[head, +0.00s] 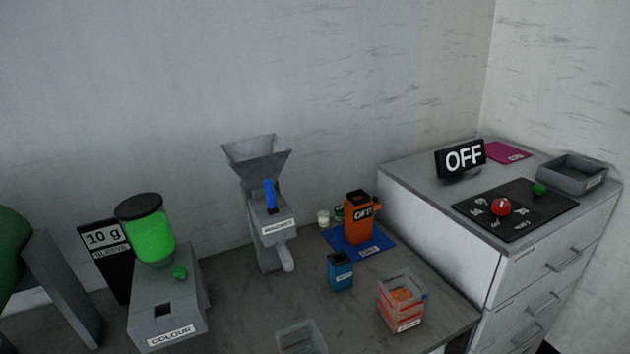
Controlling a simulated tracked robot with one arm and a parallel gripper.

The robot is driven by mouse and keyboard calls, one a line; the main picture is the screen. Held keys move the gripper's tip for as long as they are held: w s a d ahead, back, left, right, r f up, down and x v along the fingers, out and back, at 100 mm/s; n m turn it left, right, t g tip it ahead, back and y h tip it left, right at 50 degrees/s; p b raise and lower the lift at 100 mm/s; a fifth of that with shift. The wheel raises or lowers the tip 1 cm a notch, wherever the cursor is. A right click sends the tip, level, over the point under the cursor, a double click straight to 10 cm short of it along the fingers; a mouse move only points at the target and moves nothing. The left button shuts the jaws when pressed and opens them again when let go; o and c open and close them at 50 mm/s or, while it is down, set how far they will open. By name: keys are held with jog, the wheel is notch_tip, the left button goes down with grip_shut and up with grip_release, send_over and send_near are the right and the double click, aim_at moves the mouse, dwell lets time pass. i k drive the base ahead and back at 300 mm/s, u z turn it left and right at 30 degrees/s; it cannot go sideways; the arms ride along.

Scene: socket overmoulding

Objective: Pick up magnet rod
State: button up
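I cannot make out a magnet rod for certain in the head view. A small blue open-topped holder (340,272) with a label too small to read stands on the grey worktop (240,318); whether anything is in it is unclear. A clear box (401,302) with orange pieces inside stands to its right. My gripper is not in view, so its state and any load are hidden.
A grinder with a hopper (257,160) and a colour dispenser (168,310) stand along the wall. An orange "OFF" device (358,224) sits on a blue mat (387,243). A clear tray (300,340) is at the front. A higher drawer cabinet (436,225) stands right.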

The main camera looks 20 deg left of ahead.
aim_at(273, 209)
jog(key=u, duration=0.25)
jog(key=i, duration=1.2)
jog(key=u, duration=0.55)
